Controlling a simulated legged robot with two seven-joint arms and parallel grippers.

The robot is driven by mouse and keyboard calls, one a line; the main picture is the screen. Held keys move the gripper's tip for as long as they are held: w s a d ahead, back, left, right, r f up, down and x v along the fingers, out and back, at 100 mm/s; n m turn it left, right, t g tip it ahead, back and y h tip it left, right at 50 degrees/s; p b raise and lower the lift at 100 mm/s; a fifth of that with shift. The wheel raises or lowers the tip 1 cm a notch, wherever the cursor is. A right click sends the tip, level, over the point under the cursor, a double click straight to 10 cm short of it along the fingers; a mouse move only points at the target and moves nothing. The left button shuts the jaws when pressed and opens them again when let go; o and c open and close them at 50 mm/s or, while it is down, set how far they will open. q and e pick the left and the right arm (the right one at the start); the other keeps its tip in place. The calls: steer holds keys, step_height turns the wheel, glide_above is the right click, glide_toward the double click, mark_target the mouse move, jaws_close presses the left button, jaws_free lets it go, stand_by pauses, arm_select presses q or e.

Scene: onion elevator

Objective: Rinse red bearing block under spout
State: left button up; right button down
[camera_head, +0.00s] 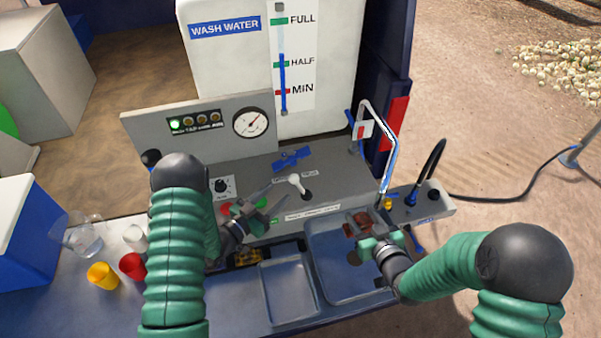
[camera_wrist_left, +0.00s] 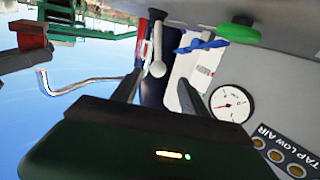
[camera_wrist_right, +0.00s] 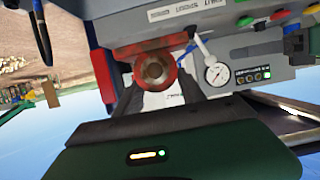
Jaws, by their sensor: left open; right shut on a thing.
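I cannot tell whether water runs from the spout. My left gripper (camera_head: 264,203) is open and empty over the grey console, just left of the white-knobbed lever (camera_head: 296,181). In the left wrist view the knob (camera_wrist_left: 157,69) appears between the open fingers, apparently beyond them.
A blue valve handle (camera_head: 291,159), a gauge (camera_head: 251,122) and the wash water tank (camera_head: 235,65) stand behind. Yellow (camera_head: 103,275) and red (camera_head: 132,266) cups stand at the left. A tray (camera_head: 288,291) lies left of the basin.

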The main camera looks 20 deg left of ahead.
mark_target(300, 187)
arm_select(q)
steer(key=x, duration=1.1)
steer(key=shift+w+d+r, duration=0.2)
steer(key=shift+w+d, duration=0.05)
steer(key=shift+a, duration=0.1)
steer(key=c, duration=1.1)
jaws_close()
steer(key=shift+r, duration=0.1)
